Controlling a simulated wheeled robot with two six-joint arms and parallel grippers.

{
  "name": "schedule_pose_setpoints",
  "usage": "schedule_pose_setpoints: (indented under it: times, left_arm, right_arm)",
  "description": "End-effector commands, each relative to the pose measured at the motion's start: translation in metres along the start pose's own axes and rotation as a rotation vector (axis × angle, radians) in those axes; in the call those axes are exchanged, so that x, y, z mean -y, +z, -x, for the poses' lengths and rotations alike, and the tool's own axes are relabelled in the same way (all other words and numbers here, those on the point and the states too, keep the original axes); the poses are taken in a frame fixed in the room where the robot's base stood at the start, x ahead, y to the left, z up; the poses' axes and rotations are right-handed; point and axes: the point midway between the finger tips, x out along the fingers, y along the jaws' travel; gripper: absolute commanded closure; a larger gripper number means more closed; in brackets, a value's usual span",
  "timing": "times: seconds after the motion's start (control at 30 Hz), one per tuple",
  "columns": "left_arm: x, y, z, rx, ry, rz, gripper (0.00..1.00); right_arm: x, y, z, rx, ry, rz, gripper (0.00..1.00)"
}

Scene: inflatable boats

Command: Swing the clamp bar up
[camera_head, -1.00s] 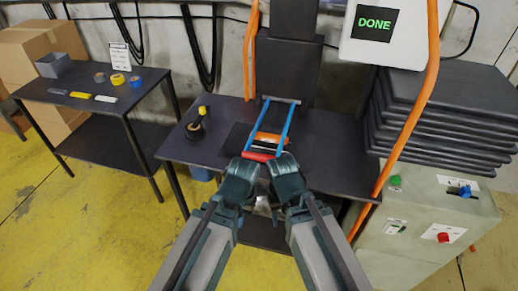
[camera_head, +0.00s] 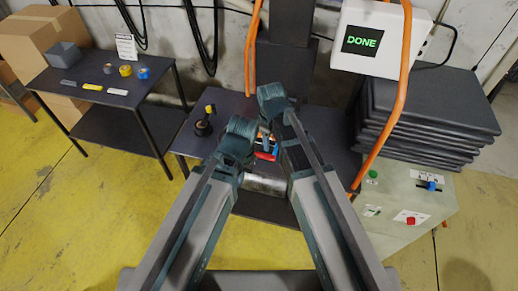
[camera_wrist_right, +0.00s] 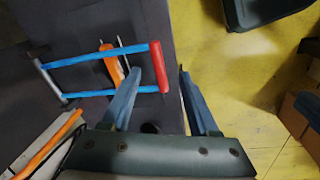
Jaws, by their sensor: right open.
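The clamp bar has a red cross handle (camera_wrist_right: 158,67) between two blue side arms (camera_wrist_right: 80,57); it lies low over the dark work table (camera_wrist_right: 85,20). In the head view the red handle (camera_head: 266,156) shows only partly, between my arms. My right gripper (camera_wrist_right: 160,70) is open, its two fingers on either side of the red handle's line; I cannot tell whether they touch it. An orange part (camera_wrist_right: 112,65) lies inside the bar's frame. My left arm's wrist (camera_head: 236,140) is left of the clamp; its fingers are hidden.
A black and yellow tool (camera_head: 205,122) stands on the table's left part. A side table (camera_head: 110,90) holds tape rolls and a grey bin. An orange post (camera_head: 385,130), a control cabinet (camera_head: 405,205) and stacked dark slabs (camera_head: 430,110) stand at the right. A screen (camera_head: 365,40) reads DONE.

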Motion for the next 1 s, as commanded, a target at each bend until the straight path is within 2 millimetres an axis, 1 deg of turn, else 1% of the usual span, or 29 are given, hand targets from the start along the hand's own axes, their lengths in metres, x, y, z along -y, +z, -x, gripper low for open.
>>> schedule_pose_setpoints:
  times: [0.03,0.1,0.2,0.4,0.57,0.77,1.0]
  left_arm:
    - [0.0,0.0,-0.001,0.0,0.0,0.0,1.0]
    - [0.0,0.0,-0.001,0.0,0.0,0.0,1.0]
    - [0.0,0.0,-0.001,0.0,0.0,0.0,1.0]
    - [0.0,0.0,-0.001,0.0,0.0,0.0,1.0]
    - [-0.001,0.0,-0.006,0.0,0.0,-0.001,1.0]
    - [-0.002,-0.001,-0.023,0.0,-0.001,-0.004,1.0]
    - [-0.005,-0.003,-0.055,0.0,-0.002,-0.008,1.0]
  right_arm:
    - [0.0,-0.02,-0.001,-0.003,0.006,0.086,0.39]
    - [0.003,-0.035,-0.001,-0.004,0.015,0.184,0.39]
    - [0.006,-0.048,-0.001,-0.005,0.022,0.268,0.39]
    - [0.007,-0.05,-0.001,-0.005,0.025,0.299,0.39]
    - [0.007,-0.05,-0.006,-0.005,0.024,0.297,0.39]
    - [0.007,-0.05,-0.024,-0.005,0.024,0.295,0.39]
    - [0.007,-0.05,-0.056,-0.005,0.024,0.295,0.39]
